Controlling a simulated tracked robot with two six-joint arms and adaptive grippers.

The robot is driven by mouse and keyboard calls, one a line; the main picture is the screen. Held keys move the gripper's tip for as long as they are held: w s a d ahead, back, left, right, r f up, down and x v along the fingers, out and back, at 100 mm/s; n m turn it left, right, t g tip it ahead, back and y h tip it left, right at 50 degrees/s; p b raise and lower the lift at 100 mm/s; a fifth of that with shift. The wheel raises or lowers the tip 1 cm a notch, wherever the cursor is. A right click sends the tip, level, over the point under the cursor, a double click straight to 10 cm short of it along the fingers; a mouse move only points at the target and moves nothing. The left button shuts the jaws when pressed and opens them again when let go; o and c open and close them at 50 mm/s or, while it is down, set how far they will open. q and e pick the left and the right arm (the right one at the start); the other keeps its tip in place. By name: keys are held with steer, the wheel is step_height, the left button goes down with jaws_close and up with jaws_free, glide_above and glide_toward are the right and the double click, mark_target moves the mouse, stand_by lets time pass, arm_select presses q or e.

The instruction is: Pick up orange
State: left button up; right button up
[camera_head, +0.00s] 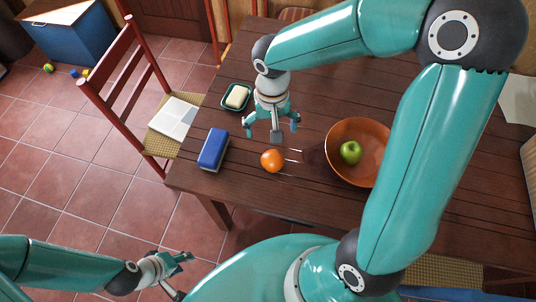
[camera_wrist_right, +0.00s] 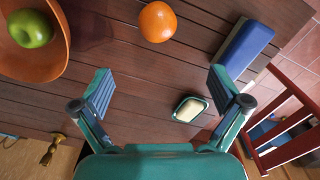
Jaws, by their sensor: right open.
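The orange (camera_head: 272,160) lies on the brown wooden table near its front edge, between a blue and white block and the bowl. It also shows at the top of the right wrist view (camera_wrist_right: 157,21). My right gripper (camera_head: 272,128) is open and empty above the table, just behind the orange in the head view. In the right wrist view its two fingers (camera_wrist_right: 160,88) are spread wide, with only bare wood between them; the orange is beyond the fingertips. My left gripper (camera_head: 180,274) is low at the lower left, off the table, with fingers apart and nothing between them.
An orange-brown bowl (camera_head: 341,128) with a green apple (camera_head: 350,152) stands right of the orange. The blue block (camera_head: 214,148) lies left of it. A soap dish (camera_head: 236,97) is farther back.

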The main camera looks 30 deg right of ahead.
mark_target(273, 155)
steer(key=f, duration=0.6)
steer(key=s+f, duration=0.1)
steer(key=f, duration=0.3)
steer(key=shift+d, duration=0.35)
steer(key=shift+a+f, duration=0.2)
steer(key=shift+f, duration=1.15)
steer(key=shift+a+f, duration=0.2)
steer(key=shift+f, duration=1.1)
steer(key=c, duration=1.4)
steer(key=shift+r, duration=0.15)
